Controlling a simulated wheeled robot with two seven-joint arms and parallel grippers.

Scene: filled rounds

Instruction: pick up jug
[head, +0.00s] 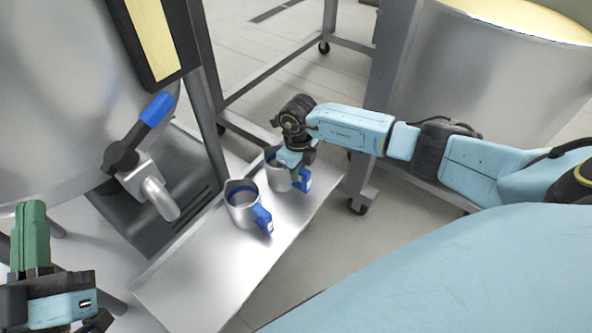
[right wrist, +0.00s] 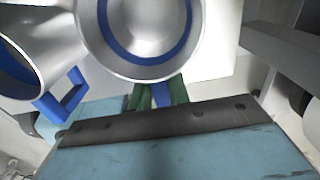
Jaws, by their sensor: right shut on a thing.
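Two metal jugs with blue handles are at the narrow metal shelf (head: 190,287). The far jug (head: 275,178) has my right gripper (head: 298,170) at its handle side. In the right wrist view, the green fingers (right wrist: 158,96) are shut on the blue handle of this jug (right wrist: 143,32), which is seen into from above with a blue ring inside. I cannot tell whether its base touches the shelf. The near jug (head: 241,210) stands upright on the shelf, and it also shows in the right wrist view (right wrist: 22,50). My left gripper (head: 32,235) is at the lower left, away from both jugs.
A large steel tank with a blue-handled tap (head: 153,190) stands left of the shelf, above a dark tray (head: 150,215). Another steel tank (head: 480,75) stands at the upper right. Wheeled metal frames (head: 270,80) stand behind. The near end of the shelf is bare.

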